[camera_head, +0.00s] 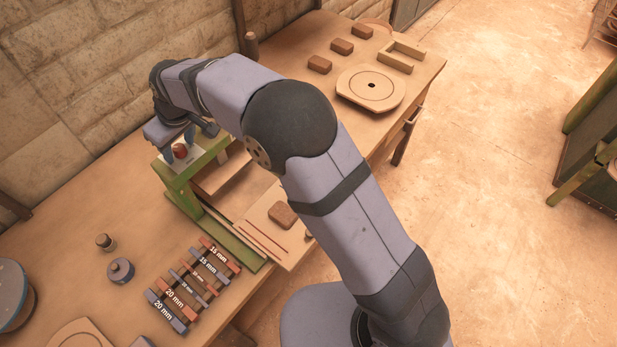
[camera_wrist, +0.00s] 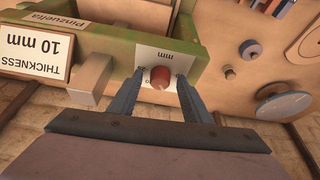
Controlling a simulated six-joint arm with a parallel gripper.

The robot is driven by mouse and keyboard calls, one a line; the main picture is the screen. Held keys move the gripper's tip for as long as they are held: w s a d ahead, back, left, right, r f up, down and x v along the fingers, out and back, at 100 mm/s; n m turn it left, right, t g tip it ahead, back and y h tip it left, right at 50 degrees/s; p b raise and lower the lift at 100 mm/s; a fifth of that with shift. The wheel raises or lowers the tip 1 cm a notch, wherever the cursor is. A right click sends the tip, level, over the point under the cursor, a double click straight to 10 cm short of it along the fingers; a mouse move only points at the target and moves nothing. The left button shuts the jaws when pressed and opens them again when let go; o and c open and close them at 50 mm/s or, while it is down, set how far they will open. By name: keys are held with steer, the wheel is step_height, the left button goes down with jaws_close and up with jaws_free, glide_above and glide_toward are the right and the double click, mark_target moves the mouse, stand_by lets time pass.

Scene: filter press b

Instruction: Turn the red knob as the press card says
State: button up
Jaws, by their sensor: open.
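The red knob (camera_wrist: 160,77) sits on a white dial plate (camera_wrist: 153,56) marked "mm" on the green press frame. It also shows in the head view (camera_head: 180,151). My gripper (camera_wrist: 160,80) is open, with one finger on each side of the knob in the wrist view; I cannot tell whether they touch it. The press card (camera_wrist: 41,47) reads "THICKNESS 10 mm" upside down in the wrist view. The green press (camera_head: 178,185) stands on the bench, partly hidden by my arm in the head view. The knob's exact setting is not readable.
Labelled spacer bars (camera_head: 190,285), 15 mm and 20 mm among them, lie in front of the press. A blue-grey round piece (camera_head: 120,271) and a small brown peg (camera_head: 105,242) stand nearby. A board with a brown block (camera_head: 283,214) lies at the press. Clear bench lies left of the press.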

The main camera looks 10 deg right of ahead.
steer(key=m, duration=0.2)
steer(key=m+t+h, duration=0.1)
steer(key=m, duration=0.2)
steer(key=shift+s+a+h, duration=0.1)
steer(key=shift+a+h, duration=0.05)
steer(key=shift+h, duration=0.15)
steer(key=m+p, duration=0.1)
steer(key=m, duration=0.1)
steer(key=m+h, duration=0.1)
steer(key=m, duration=0.1)
steer(key=shift+a+r+t+h+p, duration=0.1)
steer(key=shift+a+t+h+p, duration=0.05)
steer(key=shift+t+h+p, duration=0.2)
steer(key=shift+s+r+m, duration=0.1)
steer(key=shift+m, duration=0.3)
steer(key=b+v, duration=0.4)
steer(key=v, duration=0.2)
steer(key=s+d+f+g+b, duration=0.1)
steer(key=d+f, duration=0.3)
steer(key=d, duration=0.6)
steer(key=s+d+f+g+b, duration=0.1)
steer(key=s+d+f+b, duration=0.1)
steer(key=d, duration=0.8)
steer(key=s+d+f+g+b, duration=0.1)
steer(key=s+d+f+b, duration=0.1)
steer(key=d+f, duration=0.4)
steer(key=shift+s+d+h, duration=0.35)
steer(key=shift+s+d, duration=0.55)
steer(key=shift+d, duration=1.2)
